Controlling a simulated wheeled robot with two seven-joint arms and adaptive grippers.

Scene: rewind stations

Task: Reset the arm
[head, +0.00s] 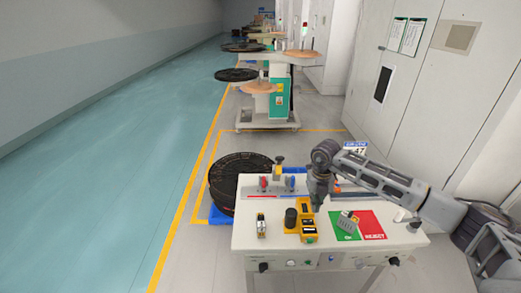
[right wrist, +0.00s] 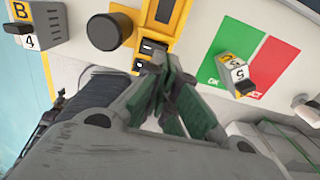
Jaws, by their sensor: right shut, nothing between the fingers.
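My right arm comes in from the right in the head view. My right gripper (head: 317,206) points down over the white bench (head: 290,262), beside the yellow fixture (head: 307,232). In the right wrist view its fingers (right wrist: 168,68) are together and empty, in front of the yellow fixture (right wrist: 165,22); I cannot tell whether they touch it. A grey block with yellow and white labels (head: 347,221) rests on the green OK area, near the red REJECT area; it also shows in the right wrist view (right wrist: 237,73). My left gripper is not in view.
A black cylinder (head: 291,217) stands at the fixture's left. A labelled grey block (head: 261,227) is farther left, marked B and 4 in the right wrist view (right wrist: 36,28). Blue floor at left is clear.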

